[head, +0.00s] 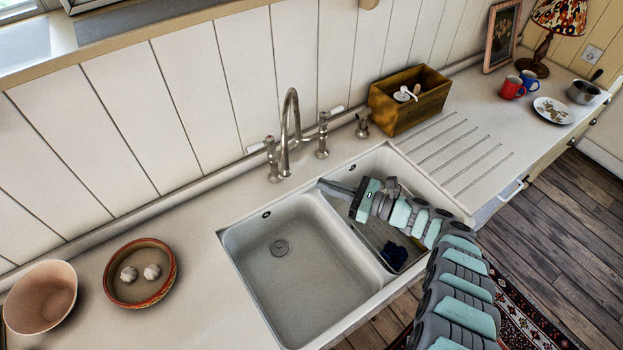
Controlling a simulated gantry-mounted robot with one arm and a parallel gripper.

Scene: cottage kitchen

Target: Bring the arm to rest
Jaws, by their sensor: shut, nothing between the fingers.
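My arm comes in from the lower right of the head view and reaches over the right basin of the sink. My gripper (325,185) is shut and empty. It points left, above the divider between the two basins, near the back. A dark blue item (394,256) lies low in the right basin, under my arm, and seems apart from the gripper. My arm hides part of the right basin.
The left basin (290,270) is empty. A tall tap (291,120) stands behind the sink. A wooden box (410,98) is at the back right. A bowl with garlic (140,300) and a pink bowl (40,297) stand left. Mugs (513,88), a plate (553,110) and a saucepan (583,92) stand far right.

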